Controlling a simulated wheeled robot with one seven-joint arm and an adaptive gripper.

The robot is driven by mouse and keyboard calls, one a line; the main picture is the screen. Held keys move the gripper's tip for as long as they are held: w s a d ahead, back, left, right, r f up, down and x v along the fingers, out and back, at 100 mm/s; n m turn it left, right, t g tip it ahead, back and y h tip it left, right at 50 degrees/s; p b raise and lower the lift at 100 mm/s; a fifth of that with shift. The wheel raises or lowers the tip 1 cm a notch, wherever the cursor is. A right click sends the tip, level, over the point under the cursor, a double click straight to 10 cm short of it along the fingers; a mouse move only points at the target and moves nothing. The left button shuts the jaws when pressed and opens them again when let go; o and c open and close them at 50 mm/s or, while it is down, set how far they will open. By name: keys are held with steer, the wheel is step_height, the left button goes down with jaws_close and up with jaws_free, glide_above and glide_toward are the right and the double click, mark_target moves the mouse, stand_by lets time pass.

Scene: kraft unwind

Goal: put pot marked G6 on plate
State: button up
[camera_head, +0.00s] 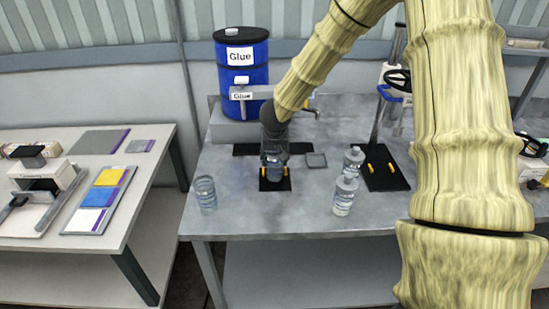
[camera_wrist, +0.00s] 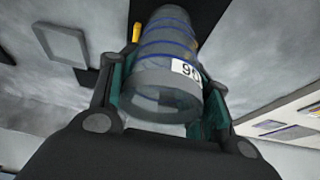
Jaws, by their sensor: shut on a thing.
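My gripper (camera_head: 274,158) is shut on a clear pot with blue bands (camera_head: 274,173). The pot fills the middle of the wrist view (camera_wrist: 165,55), between the two fingers, and its white label (camera_wrist: 187,70) reads upside down, apparently G6. The pot is upright over a small black plate (camera_head: 264,186) with yellow pegs at its sides. In the wrist view one yellow peg (camera_wrist: 137,32) shows beside the pot. I cannot tell whether the pot's base touches the plate, as the contact is hidden.
Similar clear pots stand at left (camera_head: 205,196) and right (camera_head: 344,196), with another (camera_head: 354,160) behind. A small grey square tray (camera_head: 316,160) lies behind. A stand on a black base (camera_head: 385,180) is at right; a blue Glue drum (camera_head: 242,75) rises behind.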

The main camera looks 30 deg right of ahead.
steer(key=shift+f, duration=0.15)
steer(key=shift+f, duration=0.15)
steer(key=o, duration=1.1)
steer(key=shift+c, duration=0.2)
steer(key=shift+s+a+r, duration=0.1)
steer(key=shift+r, duration=0.55)
steer(key=v, duration=1.1)
steer(key=shift+p, duration=0.4)
steer(key=shift+s, duration=0.1)
